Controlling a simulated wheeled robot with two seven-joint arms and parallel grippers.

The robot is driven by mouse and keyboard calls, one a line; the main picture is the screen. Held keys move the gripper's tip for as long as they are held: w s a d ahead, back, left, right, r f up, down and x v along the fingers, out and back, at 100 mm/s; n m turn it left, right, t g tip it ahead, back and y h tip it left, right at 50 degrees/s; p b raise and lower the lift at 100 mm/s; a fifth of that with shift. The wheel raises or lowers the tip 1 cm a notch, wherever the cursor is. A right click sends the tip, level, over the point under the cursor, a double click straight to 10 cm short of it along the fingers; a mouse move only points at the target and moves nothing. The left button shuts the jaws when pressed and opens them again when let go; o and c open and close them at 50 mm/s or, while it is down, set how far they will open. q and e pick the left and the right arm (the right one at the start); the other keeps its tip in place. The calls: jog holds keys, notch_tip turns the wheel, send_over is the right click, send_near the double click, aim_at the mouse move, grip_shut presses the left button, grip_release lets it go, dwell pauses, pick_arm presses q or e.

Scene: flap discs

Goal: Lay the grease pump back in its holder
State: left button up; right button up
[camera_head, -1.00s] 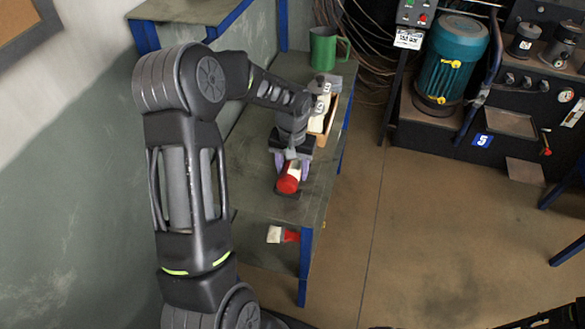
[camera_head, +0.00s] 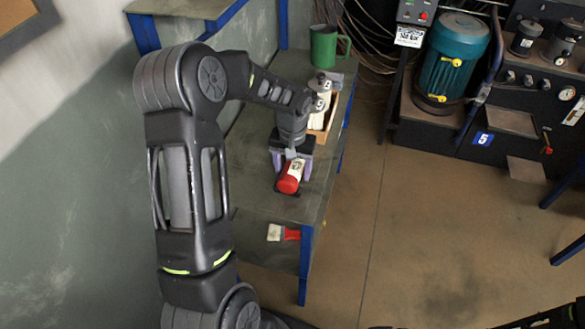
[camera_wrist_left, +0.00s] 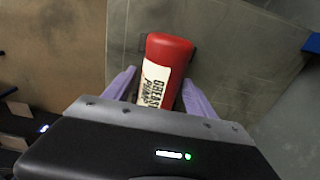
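The grease pump (camera_head: 290,179), a red cylinder with a white lettered label, lies on the bench over a small dark piece that looks like its holder (camera_head: 279,190). It also shows in the wrist view (camera_wrist_left: 170,52), slanted between the fingers, with a bit of the dark piece (camera_wrist_left: 142,45) beside its red end. My left gripper (camera_head: 293,168) is low over the pump, one purple finger on each side. The fingers look spread, with a narrow gap at the pump's left side. The pump's far end is hidden under the gripper. My right gripper is out of view.
A wooden box (camera_head: 328,120) with white bottles stands just behind the gripper. A green mug (camera_head: 323,47) is at the bench's back. A red-handled brush (camera_head: 283,233) lies on the lower shelf. The bench in front of the pump is clear.

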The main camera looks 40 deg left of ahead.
pick_arm(q)
jog(key=shift+o, duration=1)
notch_tip(320, 180, up, 8)
jog(key=shift+f+b, duration=0.1)
jog(key=shift+b, duration=0.2)
jog(key=shift+s, duration=0.1)
